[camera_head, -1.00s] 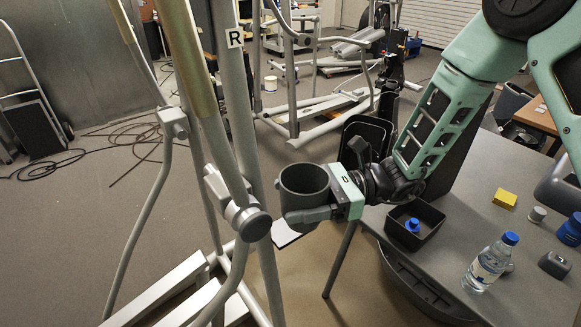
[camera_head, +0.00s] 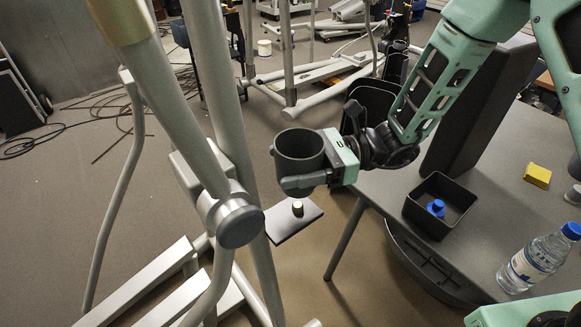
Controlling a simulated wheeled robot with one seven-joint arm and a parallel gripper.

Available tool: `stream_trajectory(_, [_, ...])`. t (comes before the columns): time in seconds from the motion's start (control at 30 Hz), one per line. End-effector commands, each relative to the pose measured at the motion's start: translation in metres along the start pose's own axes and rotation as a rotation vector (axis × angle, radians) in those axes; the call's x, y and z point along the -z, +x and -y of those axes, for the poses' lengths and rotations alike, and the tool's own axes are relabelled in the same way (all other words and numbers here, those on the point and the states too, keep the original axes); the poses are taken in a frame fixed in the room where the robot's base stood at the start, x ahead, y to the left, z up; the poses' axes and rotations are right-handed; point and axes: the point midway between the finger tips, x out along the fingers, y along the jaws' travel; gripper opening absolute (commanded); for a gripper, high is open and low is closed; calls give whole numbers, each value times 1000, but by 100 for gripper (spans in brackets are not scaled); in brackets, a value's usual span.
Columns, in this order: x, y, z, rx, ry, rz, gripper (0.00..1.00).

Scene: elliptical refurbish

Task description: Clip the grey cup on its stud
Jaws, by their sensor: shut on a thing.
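The grey cup (camera_head: 295,148) is upright, with its open mouth facing up, in the middle of the view. My gripper (camera_head: 316,176) comes from the right and is shut on the cup, with a grey finger along its lower front. A small tab shows on the cup's left side. The cup is held in the air to the right of the elliptical's grey uprights (camera_head: 217,95), and a visible gap separates them. I cannot make out for sure which part is the cup's stud. A round grey pivot cap (camera_head: 240,222) is on the frame, lower left of the cup.
A dark plate (camera_head: 283,226) with a small pale knob is below the cup. The grey table (camera_head: 400,191) at right bears a black bin (camera_head: 455,222) with a blue-topped item, a water bottle (camera_head: 540,258) and a yellow block (camera_head: 537,176). Another exercise machine stands behind.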

Motion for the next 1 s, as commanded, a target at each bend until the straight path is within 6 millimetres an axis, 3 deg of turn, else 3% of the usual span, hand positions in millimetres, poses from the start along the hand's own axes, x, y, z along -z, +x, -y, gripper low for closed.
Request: stream_trajectory(1.0, [50, 0, 2, 0, 0, 1, 47])
